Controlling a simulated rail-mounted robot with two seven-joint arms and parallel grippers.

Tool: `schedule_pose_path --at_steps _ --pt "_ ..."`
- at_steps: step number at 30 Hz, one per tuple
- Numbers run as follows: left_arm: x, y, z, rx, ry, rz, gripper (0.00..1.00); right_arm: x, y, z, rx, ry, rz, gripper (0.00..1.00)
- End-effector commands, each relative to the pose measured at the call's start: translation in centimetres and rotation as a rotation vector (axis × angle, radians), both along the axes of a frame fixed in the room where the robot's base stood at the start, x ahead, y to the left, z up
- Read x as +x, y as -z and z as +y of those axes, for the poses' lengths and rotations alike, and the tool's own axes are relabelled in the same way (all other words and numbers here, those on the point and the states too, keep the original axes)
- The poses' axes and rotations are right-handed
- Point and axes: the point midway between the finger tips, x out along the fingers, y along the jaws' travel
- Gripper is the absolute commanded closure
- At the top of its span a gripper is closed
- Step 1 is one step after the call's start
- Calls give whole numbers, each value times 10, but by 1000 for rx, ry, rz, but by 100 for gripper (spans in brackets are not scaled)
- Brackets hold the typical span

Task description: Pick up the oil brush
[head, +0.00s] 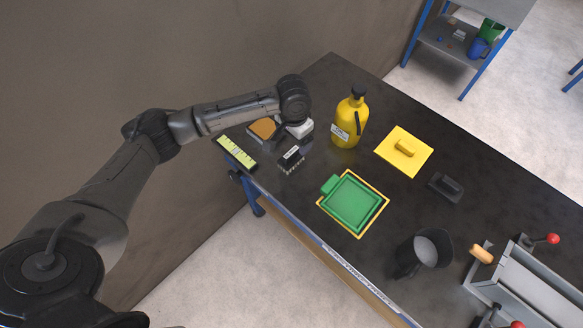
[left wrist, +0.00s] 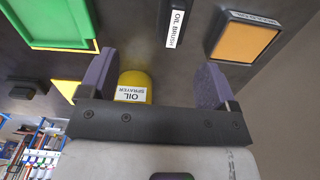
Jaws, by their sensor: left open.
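The oil brush (head: 291,158) is a dark block with a white label and pale bristles. It lies on the black table near its front left edge. In the left wrist view the brush (left wrist: 175,25) shows its "OIL BRUSH" label at the top, beyond the fingers. My left gripper (head: 304,146) hangs just above and beside the brush in the head view. In the left wrist view its two purple-grey fingers (left wrist: 154,82) are wide apart, with nothing held between them. Whether a finger touches the brush cannot be told. My right gripper is not in view.
The yellow oil sprayer (head: 350,118) stands right of my gripper. An orange-topped block (head: 265,129) and a yellow-green strip (head: 236,152) lie to the left. A green tray (head: 354,203), yellow pad (head: 404,151), dark block (head: 446,187) and black jug (head: 424,251) are farther right.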

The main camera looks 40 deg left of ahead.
Motion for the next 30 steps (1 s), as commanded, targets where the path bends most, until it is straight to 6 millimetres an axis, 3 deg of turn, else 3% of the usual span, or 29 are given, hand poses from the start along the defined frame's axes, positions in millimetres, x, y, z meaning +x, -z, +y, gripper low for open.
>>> schedule_pose_path --at_steps 1,7,18,30 --pt "4 3 9 5 -22 2 17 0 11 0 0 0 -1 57" --pt "10 11 21 8 -65 13 17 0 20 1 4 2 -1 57" --pt "10 69 22 8 -66 13 17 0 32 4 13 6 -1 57" --pt "10 89 21 8 -65 12 17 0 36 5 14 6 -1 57"
